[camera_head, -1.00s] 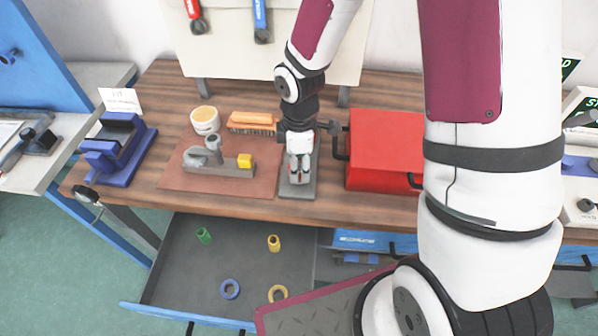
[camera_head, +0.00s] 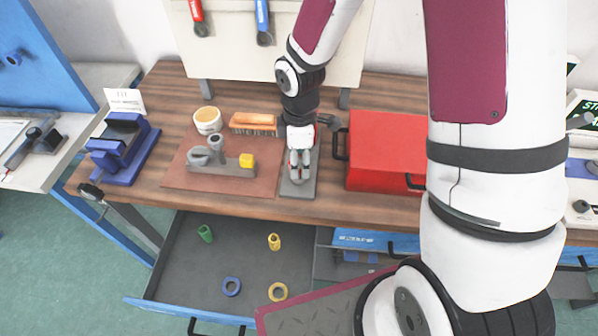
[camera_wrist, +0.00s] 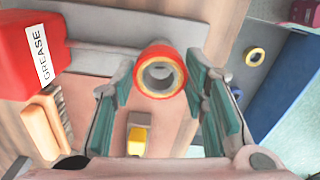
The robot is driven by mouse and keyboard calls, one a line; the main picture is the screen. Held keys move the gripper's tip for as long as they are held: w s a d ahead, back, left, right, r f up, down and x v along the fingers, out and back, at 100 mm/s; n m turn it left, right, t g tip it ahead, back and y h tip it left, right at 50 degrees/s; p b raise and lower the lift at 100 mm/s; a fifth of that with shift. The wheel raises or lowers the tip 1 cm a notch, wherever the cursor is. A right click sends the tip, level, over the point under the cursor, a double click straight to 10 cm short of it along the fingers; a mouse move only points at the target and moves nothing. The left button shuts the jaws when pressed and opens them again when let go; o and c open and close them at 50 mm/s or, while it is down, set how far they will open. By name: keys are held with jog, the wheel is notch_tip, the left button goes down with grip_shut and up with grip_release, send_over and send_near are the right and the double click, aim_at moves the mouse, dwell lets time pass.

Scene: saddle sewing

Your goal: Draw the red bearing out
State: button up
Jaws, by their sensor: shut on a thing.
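The red bearing (camera_wrist: 143,75), a thick ring with a pale inner rim, sits between the fingers of my gripper (camera_wrist: 160,95) in the wrist view. The fingers are shut on its two sides. In the head view my gripper (camera_head: 299,172) is over a narrow grey plate (camera_head: 297,188) on the bench, and the bearing is mostly hidden by the fingers. The grey plate also shows behind the bearing in the wrist view (camera_wrist: 95,58). I cannot tell whether the bearing still touches what is under it.
A red box (camera_head: 385,150) stands close on the right. On the left are a grey fixture with a yellow block (camera_head: 247,160), a brush (camera_head: 252,123), a tub (camera_head: 207,120) and a blue vise (camera_head: 122,150). An open drawer (camera_head: 190,270) with several coloured rings lies in front.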

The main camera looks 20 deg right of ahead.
jog(key=shift+r+p, duration=1.1)
jog(key=shift+r, duration=0.85)
